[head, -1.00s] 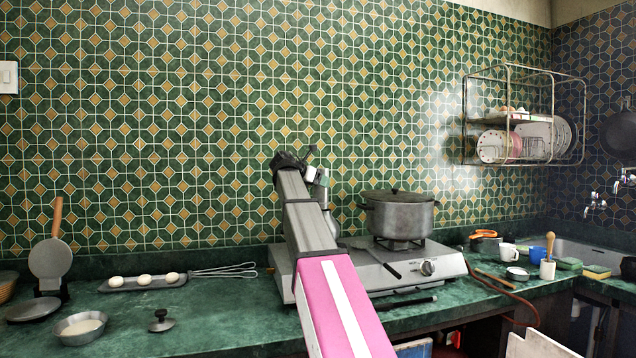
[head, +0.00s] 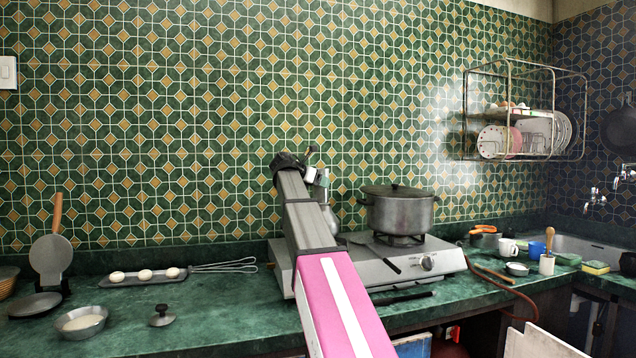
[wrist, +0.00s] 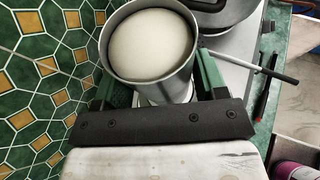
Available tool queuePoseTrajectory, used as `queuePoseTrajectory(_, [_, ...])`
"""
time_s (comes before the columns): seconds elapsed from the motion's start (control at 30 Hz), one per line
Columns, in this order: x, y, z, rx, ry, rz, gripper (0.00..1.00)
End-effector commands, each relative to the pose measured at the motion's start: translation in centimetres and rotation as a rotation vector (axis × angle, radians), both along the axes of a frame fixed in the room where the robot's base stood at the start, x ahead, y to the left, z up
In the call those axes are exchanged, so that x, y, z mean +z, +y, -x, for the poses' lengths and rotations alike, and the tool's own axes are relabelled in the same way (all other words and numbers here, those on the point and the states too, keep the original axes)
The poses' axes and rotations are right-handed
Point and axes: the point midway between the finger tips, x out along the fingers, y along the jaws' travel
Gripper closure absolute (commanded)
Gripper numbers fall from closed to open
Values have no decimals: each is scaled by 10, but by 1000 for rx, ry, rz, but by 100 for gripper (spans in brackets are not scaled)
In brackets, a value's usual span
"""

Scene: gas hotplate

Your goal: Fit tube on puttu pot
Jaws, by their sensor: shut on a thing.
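In the wrist view a grey metal tube (wrist: 165,84) stands between the two green fingers of my gripper (wrist: 158,88), with a rounded white mass (wrist: 150,45) filling its open top. My gripper is shut on the tube. In the head view my arm hides most of this. Only a small grey metal part (head: 331,216) shows just right of my arm, above the back left of the gas hotplate (head: 410,270). I cannot tell whether it is the tube or the puttu pot. The joint between tube and pot is hidden.
A large lidded pot (head: 398,214) stands on the hotplate's right burner, with a spatula (head: 375,248) left of it. The tiled wall (wrist: 45,75) is close on the left in the wrist view. A tray of white balls (head: 147,280) and a bowl (head: 82,322) lie on the left counter.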

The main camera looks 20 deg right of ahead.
Motion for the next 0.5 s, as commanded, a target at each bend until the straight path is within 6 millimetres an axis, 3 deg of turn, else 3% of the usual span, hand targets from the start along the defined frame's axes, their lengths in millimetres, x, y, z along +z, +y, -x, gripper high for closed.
queuePoseTrajectory(0.13, [0,0,0,0,0,1,66])
queuePoseTrajectory(0.17, [0,0,0,0,0,1,31])
queuePoseTrajectory(0.23, [0,0,0,0,0,1,8])
queuePoseTrajectory(0.27, [0,0,0,0,0,1,4])
queuePoseTrajectory(0.5, [0,0,0,0,0,0,4])
